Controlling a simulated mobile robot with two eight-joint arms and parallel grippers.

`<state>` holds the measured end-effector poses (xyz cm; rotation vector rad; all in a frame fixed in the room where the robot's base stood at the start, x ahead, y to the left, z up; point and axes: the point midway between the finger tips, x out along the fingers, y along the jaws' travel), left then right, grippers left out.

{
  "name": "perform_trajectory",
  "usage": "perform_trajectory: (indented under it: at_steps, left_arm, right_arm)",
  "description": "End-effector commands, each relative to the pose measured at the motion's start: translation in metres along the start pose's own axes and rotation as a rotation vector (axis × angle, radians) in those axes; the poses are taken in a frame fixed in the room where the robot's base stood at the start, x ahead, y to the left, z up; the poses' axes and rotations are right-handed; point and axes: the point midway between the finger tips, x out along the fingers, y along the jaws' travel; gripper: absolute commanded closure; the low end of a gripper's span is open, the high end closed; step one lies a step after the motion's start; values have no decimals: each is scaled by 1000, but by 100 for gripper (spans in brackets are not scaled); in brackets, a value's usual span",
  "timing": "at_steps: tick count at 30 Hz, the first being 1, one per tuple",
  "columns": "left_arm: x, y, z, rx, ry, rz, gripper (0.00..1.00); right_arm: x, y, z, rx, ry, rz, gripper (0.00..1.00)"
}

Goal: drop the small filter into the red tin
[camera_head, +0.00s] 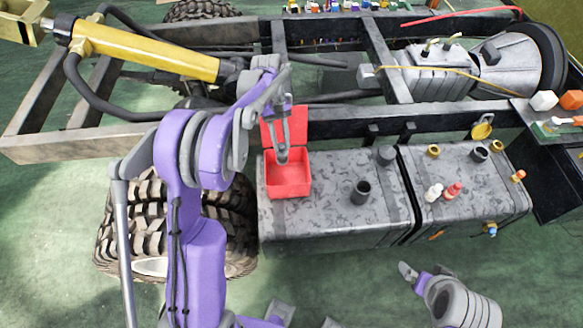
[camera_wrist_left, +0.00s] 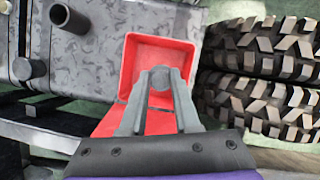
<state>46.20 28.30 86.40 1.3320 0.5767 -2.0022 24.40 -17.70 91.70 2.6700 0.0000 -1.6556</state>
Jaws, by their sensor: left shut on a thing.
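The red tin (camera_head: 288,188) stands open on the left grey tank, its lid raised at the back. It also shows in the wrist view (camera_wrist_left: 129,66). My left gripper (camera_head: 282,152) points down over the tin. In the wrist view my left gripper (camera_wrist_left: 160,84) is shut on a small grey round piece, which looks like the small filter (camera_wrist_left: 161,75). The filter appears over the tin's opening; its exact height is hard to tell. My right gripper (camera_head: 414,277) is low at the right, in front of the tanks; its fingers are unclear.
A dark upright cylinder (camera_head: 360,191) and a dark cap (camera_head: 386,155) stand on the tank (camera_head: 325,220) right of the tin. White and red bottles (camera_head: 452,190) stand on the right tank. A big tyre (camera_head: 240,225) is left of the tanks; a frame rail (camera_head: 350,123) runs behind.

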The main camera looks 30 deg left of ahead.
Motion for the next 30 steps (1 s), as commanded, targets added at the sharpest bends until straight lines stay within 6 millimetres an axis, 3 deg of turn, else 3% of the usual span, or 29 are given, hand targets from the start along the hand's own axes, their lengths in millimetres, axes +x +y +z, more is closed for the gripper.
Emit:
perform_trajectory:
  at_steps: [15, 25, 26, 30]
  left_arm:
    - [50, 0, -20, 1, -1, -1, 100]
    - [53, 0, -22, 1, 0, 0, 100]
    - [53, 0, -22, 1, 0, 0, 66]
    - [53, 0, -22, 1, 0, 0, 41]
  right_arm:
    - [25, 0, 21, 0, -15, 0, 0]
    - [25, 0, 22, 0, -15, 0, 0]
    - [25, 0, 22, 0, -15, 0, 0]
    - [25, 0, 22, 0, -15, 0, 0]
